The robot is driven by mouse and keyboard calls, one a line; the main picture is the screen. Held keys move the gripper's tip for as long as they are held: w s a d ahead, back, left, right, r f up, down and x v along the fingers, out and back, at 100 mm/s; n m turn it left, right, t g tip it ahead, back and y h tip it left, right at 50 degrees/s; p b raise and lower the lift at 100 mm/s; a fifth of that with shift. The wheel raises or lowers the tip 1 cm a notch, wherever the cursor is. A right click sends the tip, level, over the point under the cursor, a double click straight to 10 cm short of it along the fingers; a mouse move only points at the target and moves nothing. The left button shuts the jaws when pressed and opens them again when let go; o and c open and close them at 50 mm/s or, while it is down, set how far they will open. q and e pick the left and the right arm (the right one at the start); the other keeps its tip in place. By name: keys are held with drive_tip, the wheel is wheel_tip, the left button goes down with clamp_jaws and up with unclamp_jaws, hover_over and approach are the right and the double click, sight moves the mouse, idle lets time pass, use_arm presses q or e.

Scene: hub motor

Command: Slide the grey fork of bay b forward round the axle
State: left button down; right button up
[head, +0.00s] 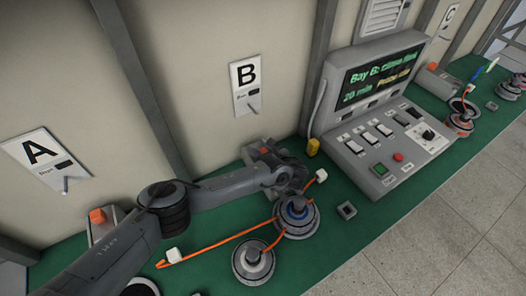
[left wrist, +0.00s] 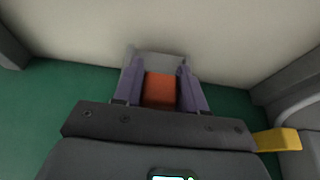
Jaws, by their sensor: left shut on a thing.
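The grey fork of bay B (left wrist: 158,60) lies against the wall below the B sign, with an orange grip block (left wrist: 160,90). My left gripper (left wrist: 159,88) is shut on this block, one purple finger on each side. In the head view my left gripper (head: 265,152) reaches toward the wall and hides most of the fork. The hub motor (head: 297,215), with a blue ring and a raised middle, stands on the green bench in front of my wrist, apart from the fork. Its axle is too small to make out clearly. My right gripper is not in view.
A second round part (head: 253,262) sits at the front edge. Orange cables with white connectors (head: 174,255) lie around the motor.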

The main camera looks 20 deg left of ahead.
use_arm(q)
drive_tip(key=s+d, duration=0.1)
drive_tip(key=s+d+p, duration=0.1)
drive_tip(key=shift+d+r, duration=0.15)
drive_tip(key=shift+d, duration=0.15)
drive_tip(key=shift+s+d+p, duration=0.45)
drive_tip(key=shift+d+p, duration=0.15)
drive_tip(key=shift+d, duration=0.05)
drive_tip(key=shift+s+d, duration=0.15)
drive_tip(key=shift+d, duration=0.1)
drive_tip(key=shift+s+d, duration=0.1)
drive_tip(key=shift+d, duration=0.05)
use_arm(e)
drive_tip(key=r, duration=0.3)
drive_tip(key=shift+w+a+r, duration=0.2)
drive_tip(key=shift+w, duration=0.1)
use_arm(q)
drive_tip(key=c, duration=1)
unclamp_jaws()
drive_tip(key=shift+s, duration=0.1)
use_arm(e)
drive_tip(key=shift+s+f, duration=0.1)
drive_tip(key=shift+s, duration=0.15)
